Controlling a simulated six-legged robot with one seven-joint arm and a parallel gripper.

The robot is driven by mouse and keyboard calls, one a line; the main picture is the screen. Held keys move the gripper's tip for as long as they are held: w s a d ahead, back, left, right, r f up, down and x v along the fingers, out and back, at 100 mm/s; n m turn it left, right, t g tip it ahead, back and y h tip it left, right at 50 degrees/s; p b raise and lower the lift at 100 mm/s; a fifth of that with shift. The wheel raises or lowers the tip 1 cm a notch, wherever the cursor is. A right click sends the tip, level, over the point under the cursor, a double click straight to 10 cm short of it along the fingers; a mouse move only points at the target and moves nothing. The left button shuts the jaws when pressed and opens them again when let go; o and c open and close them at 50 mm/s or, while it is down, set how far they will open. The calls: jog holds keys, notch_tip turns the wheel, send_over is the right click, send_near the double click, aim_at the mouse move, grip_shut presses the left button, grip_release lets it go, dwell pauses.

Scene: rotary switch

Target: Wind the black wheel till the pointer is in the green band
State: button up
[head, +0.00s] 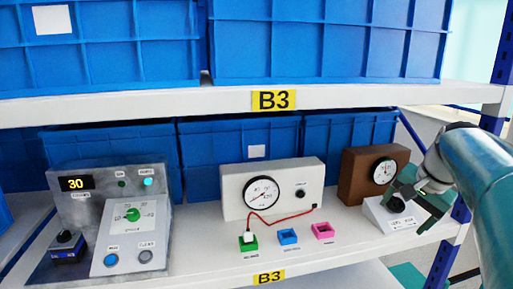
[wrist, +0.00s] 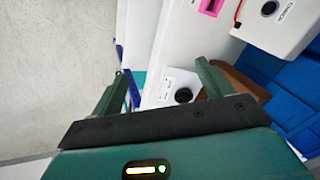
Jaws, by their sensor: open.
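The black wheel (head: 396,204) is a small round knob on a sloped white box at the right end of the shelf. It also shows in the wrist view (wrist: 183,95), between the fingers in the picture and nearer the right one. Behind it stands a brown box (head: 355,175) with a round white gauge (head: 384,172). The gauge's pointer and green band are too small to read. My gripper (head: 415,192), with dark green fingers, is open at the wheel and partly covers the white box. I cannot tell whether a finger touches the wheel. It also shows in the wrist view (wrist: 162,72).
A white gauge box (head: 230,207) with a red cable stands mid-shelf, with green, blue and pink sockets (head: 323,231) before it. A grey control panel (head: 75,215) stands left. Blue crates (head: 240,145) fill the back. The upper shelf (head: 180,104) runs above.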

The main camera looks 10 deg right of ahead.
jog(key=s+a+f+n, duration=0.3)
jog(key=s+a+n, duration=0.1)
jog(key=a, duration=0.4)
jog(key=s+a+f+n, duration=0.3)
jog(key=s+a, duration=0.3)
jog(key=a, duration=0.3)
jog(key=s+a+f+n+t, duration=0.1)
jog(key=s+a+f+n, duration=0.3)
jog(key=a, duration=0.4)
jog(key=shift+s+a+f+n, duration=0.2)
jog(key=shift+s+f+n, duration=0.1)
jog(key=shift+s, duration=0.15)
dwell(1.6)
